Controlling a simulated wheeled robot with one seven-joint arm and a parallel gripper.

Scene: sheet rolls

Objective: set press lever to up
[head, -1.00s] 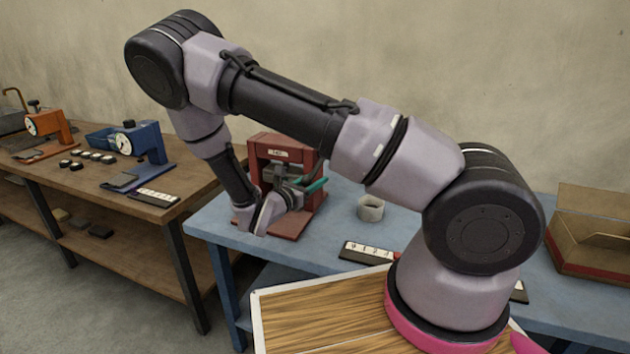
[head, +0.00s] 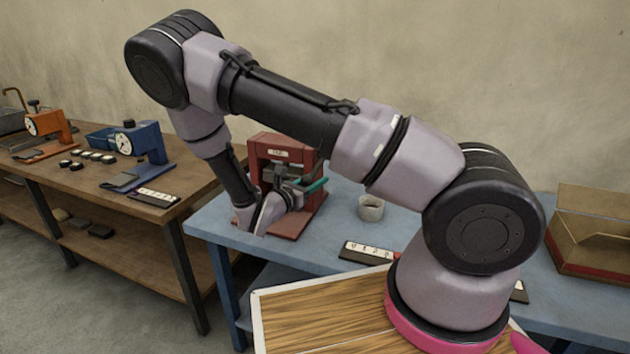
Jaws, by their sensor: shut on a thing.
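The red press (head: 263,149) stands on the blue table (head: 222,228), with its base and frame partly behind my wrist. My gripper (head: 303,190) is at the front of the press, at the green bar. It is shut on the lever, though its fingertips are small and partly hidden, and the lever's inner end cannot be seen.
A pale ring-shaped roll (head: 370,208) stands right of the press. A black strip with white labels (head: 366,252) lies in front of it. A cardboard box (head: 592,235) is at the far right. A wooden table (head: 190,185) with blue and orange devices is at left.

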